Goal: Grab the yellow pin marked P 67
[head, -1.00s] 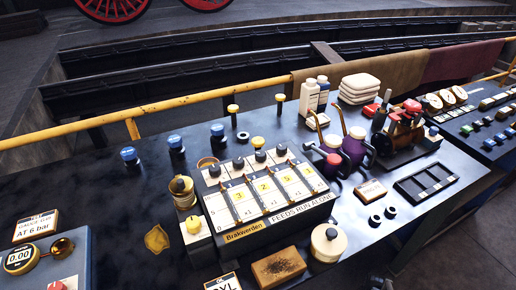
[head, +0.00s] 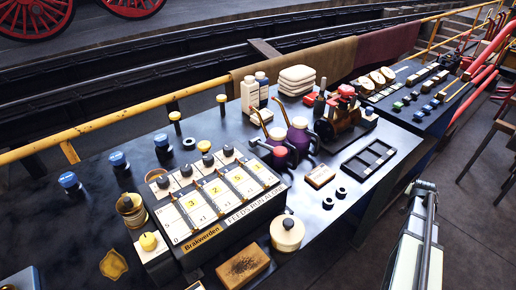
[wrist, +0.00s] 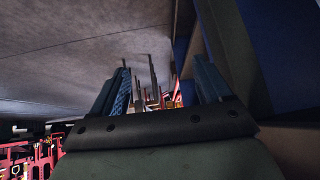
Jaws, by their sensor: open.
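Two yellow-topped pins stand upright at the back of the dark bench in the head view: one nearer pin (head: 175,116) and one farther right (head: 221,98). A yellow knob (head: 204,147) tops the lever box, and another yellow knob (head: 148,241) sits on a pale block at its left. No P 67 marking is readable on any of these. My gripper (wrist: 163,88) shows in the wrist view with its two blue fingers apart and nothing between them. It points away from the bench top, and no pin shows in that view. My arm is at the lower right of the head view.
Blue-topped pins (head: 118,160) stand left of the yellow pins. The lever box (head: 225,200), purple oil cans (head: 298,135), white bottles (head: 248,95) and a cream lidded pot (head: 287,233) crowd the bench. A yellow rail (head: 120,116) runs behind.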

